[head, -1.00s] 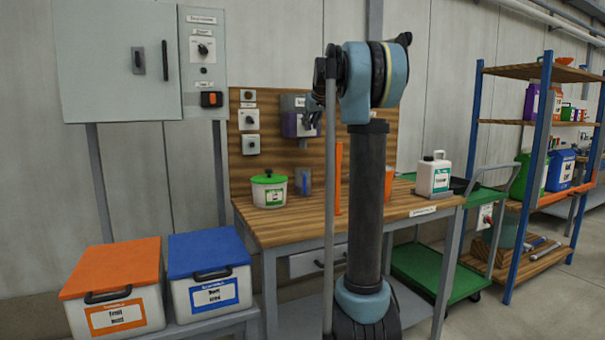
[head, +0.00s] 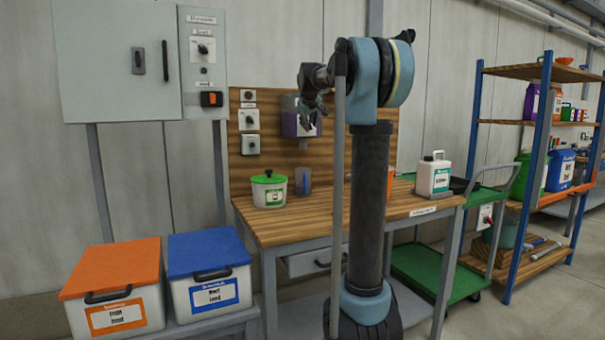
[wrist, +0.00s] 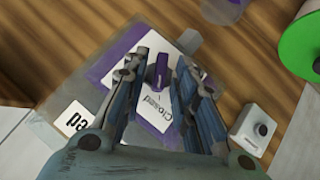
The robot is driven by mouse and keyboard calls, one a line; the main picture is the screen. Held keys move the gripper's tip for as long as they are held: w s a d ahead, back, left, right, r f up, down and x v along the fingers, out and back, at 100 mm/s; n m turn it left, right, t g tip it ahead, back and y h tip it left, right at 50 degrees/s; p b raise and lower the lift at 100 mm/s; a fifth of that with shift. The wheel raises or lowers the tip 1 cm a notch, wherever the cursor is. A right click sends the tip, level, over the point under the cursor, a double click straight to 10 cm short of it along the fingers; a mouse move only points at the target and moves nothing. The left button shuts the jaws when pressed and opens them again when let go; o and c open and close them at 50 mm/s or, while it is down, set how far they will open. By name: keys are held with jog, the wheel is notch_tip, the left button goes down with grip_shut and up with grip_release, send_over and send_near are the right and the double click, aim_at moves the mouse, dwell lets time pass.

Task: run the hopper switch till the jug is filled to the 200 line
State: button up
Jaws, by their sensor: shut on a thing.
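The hopper (head: 290,122), grey with a purple front, hangs on the wooden back panel. Its purple switch (wrist: 160,72) stands on a white plate marked "Closed" in the wrist view. My gripper (wrist: 165,62) has a finger on each side of this switch and is shut on it. In the head view my gripper (head: 308,118) is in front of the hopper and hides part of it. The clear bluish jug (head: 304,180) stands on the bench below the hopper; its fill level and lines are too small to read. Its rim shows at the wrist view's top (wrist: 224,8).
A green-lidded tub (head: 269,190) stands left of the jug, and a white canister (head: 433,177) at the bench's right. Grey switch boxes (head: 249,120) are on the panel left of the hopper. An orange item (head: 390,180) is partly hidden by my arm.

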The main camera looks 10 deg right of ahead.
jog(key=shift+a+f+n+h, duration=0.1)
jog(key=shift+a+n+h, duration=0.1)
jog(key=shift+n+h, duration=0.15)
jog(key=shift+t+h, duration=0.25)
jog(key=shift+t, duration=0.15)
jog(key=o, duration=0.6)
jog(key=shift+s, duration=0.1)
jog(key=o, duration=0.5)
